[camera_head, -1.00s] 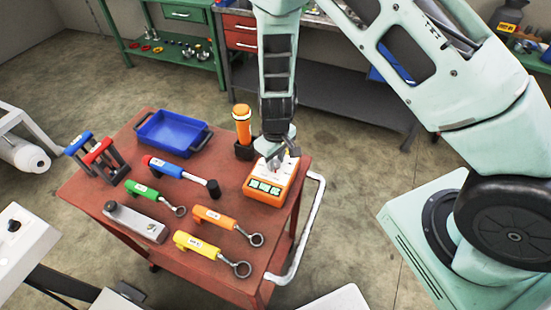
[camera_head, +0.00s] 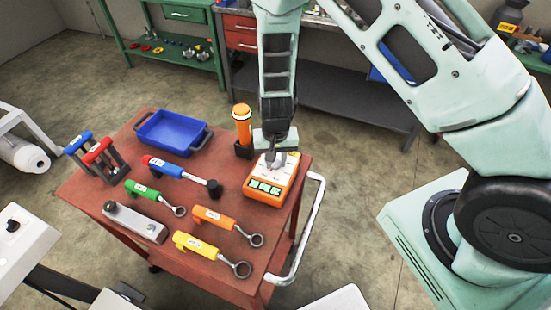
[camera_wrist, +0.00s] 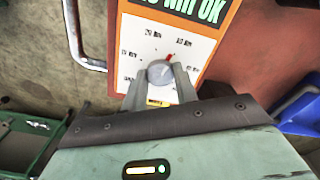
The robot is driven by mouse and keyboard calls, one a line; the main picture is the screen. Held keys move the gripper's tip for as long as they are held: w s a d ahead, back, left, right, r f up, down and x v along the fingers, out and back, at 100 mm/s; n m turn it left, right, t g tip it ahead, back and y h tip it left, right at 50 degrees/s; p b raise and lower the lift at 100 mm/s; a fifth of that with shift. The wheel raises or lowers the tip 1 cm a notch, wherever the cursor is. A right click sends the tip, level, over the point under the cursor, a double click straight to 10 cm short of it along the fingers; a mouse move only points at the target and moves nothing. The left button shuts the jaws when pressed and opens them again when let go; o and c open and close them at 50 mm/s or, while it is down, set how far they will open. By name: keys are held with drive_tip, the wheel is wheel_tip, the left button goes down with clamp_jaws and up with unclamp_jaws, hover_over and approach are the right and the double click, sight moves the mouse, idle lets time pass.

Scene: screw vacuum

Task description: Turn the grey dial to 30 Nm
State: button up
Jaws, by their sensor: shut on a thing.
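The orange device with a white face (camera_head: 277,174) stands at the right end of the red cart top. Its grey dial (camera_wrist: 160,72) is round, with a red mark on its rim pointing to the upper right in the wrist view. Small Nm labels ring the dial, too blurred to read surely. My gripper (camera_wrist: 160,78) is shut on the grey dial, one finger on each side. In the head view my gripper (camera_head: 279,158) comes down onto the device from above and hides the dial. The display (camera_wrist: 180,10) shows green "Nm OK" text, its number cut off.
An orange-handled tool (camera_head: 242,122) stands in a black holder close behind the device. Orange (camera_head: 214,218), yellow (camera_head: 196,244), green (camera_head: 143,190) and blue (camera_head: 165,167) handled tools lie to its left. A blue tray (camera_head: 172,133) and white cart rail (camera_head: 309,230) are near.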

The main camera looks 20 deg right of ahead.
drive_tip(key=shift+m, duration=0.6)
drive_tip(key=o, duration=1)
drive_tip(key=shift+r, duration=0.1)
wheel_tip(320, 180, up, 17)
drive_tip(key=shift+r+b, duration=0.15)
drive_tip(key=shift+b, duration=0.75)
drive_tip(key=s+a+r+n+b, duration=0.1)
drive_tip(key=s+a+n, duration=0.1)
drive_tip(key=s+n, duration=0.2)
drive_tip(key=s+a+r+n+b, duration=0.2)
drive_tip(key=s+n, duration=0.2)
drive_tip(key=s, duration=0.7)
drive_tip(key=s+a+r+n+b, duration=0.1)
drive_tip(key=s+n, duration=0.3)
drive_tip(key=s, duration=0.4)
drive_tip(key=shift+s+a+r+y, duration=0.1)
drive_tip(key=shift+a+r+y, duration=0.2)
drive_tip(key=shift+a+r, duration=0.1)
